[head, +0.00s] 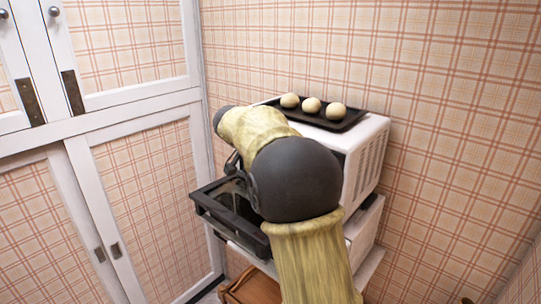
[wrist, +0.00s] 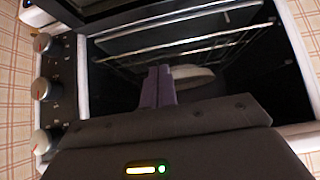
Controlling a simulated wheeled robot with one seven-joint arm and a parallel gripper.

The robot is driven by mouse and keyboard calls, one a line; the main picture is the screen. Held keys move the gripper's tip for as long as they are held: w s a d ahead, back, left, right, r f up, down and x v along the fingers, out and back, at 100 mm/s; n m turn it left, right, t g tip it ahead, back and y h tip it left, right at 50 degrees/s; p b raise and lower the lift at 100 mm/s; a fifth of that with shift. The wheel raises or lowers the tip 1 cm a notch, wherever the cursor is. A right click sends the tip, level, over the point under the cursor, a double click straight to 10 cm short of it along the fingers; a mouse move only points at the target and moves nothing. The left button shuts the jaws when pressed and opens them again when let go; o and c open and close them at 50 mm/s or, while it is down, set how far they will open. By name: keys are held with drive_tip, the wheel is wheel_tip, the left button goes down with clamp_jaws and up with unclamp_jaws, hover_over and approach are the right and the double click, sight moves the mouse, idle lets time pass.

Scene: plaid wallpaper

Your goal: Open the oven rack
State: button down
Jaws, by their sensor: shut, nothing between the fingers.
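The white oven (head: 366,165) stands against the wall in the head view. Its dark glass door (head: 228,208) is folded down and open. In the wrist view, the oven rack (wrist: 200,42) shows as shiny metal bars inside the dark cavity. My gripper (wrist: 158,72) is shut and empty, its purple fingers pointing towards the rack bars. Whether the fingertips touch the rack I cannot tell. A pale round-edged thing (wrist: 192,74) shows just right of the fingers. In the head view my arm hides the gripper and much of the oven front.
A dark tray (head: 352,119) with three pale buns (head: 311,105) sits on top of the oven. Several control knobs (wrist: 46,89) line the oven's left side in the wrist view. White cabinets (head: 140,100) stand at left. A brown object (head: 252,289) lies below the door.

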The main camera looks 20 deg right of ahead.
drive_tip(key=p+x, duration=0.2)
drive_tip(key=x, duration=0.3)
drive_tip(key=shift+w+d+f, duration=0.15)
drive_tip(key=shift+d+f, duration=0.05)
drive_tip(key=shift+d, duration=0.15)
drive_tip(key=shift+f, duration=0.1)
drive_tip(key=shift+f+b, duration=0.1)
drive_tip(key=shift+b, duration=0.2)
